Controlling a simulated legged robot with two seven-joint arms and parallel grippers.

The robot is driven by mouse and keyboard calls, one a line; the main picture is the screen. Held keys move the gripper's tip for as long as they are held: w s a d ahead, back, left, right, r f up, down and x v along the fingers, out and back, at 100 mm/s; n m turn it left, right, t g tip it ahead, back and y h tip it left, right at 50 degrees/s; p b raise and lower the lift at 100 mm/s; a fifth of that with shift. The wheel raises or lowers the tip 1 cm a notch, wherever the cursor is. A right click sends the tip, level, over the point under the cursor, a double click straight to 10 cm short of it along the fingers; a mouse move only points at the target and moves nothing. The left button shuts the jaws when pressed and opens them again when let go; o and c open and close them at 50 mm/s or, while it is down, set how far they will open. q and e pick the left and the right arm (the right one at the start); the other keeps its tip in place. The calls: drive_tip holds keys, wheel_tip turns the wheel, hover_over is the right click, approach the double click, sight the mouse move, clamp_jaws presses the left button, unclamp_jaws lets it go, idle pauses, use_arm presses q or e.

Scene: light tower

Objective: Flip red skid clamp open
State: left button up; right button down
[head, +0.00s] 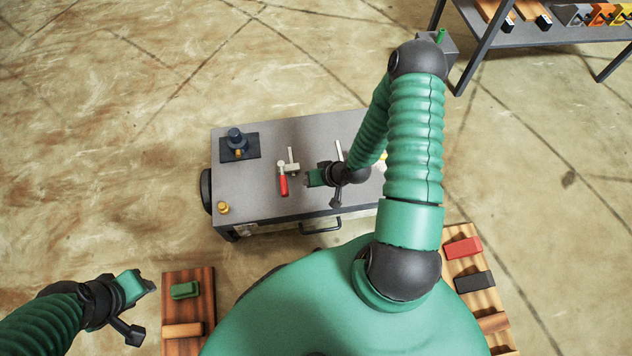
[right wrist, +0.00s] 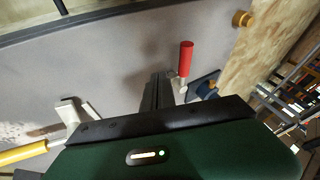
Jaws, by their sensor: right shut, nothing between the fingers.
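The red skid clamp (head: 282,184) sits on the grey top of the skid (head: 250,190), its red handle pointing toward the front edge. In the right wrist view the red handle (right wrist: 186,58) stands just right of the fingertips, with a gap between. My right gripper (head: 308,179) is shut and empty, just right of the red handle; its narrow dark fingers also show in the right wrist view (right wrist: 158,88). My left gripper (head: 148,285) is away at the lower left, over the floor; its finger gap is unclear.
A second clamp with a yellow handle (right wrist: 22,153) is mostly hidden behind my right arm in the head view. A dark blue knob on a black plate (head: 237,143) and a yellow knob (head: 222,208) are on the skid. A tool table (head: 540,35) stands at upper right.

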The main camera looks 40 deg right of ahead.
drive_tip(key=w+a+f+b, duration=0.2)
drive_tip(key=shift+w+a+f, duration=0.25)
drive_tip(key=shift+a+f, duration=0.1)
drive_tip(key=shift+w+a, duration=0.3)
drive_tip(key=shift+a, duration=0.15)
drive_tip(key=shift+r, duration=0.1)
drive_tip(key=shift+a, duration=0.15)
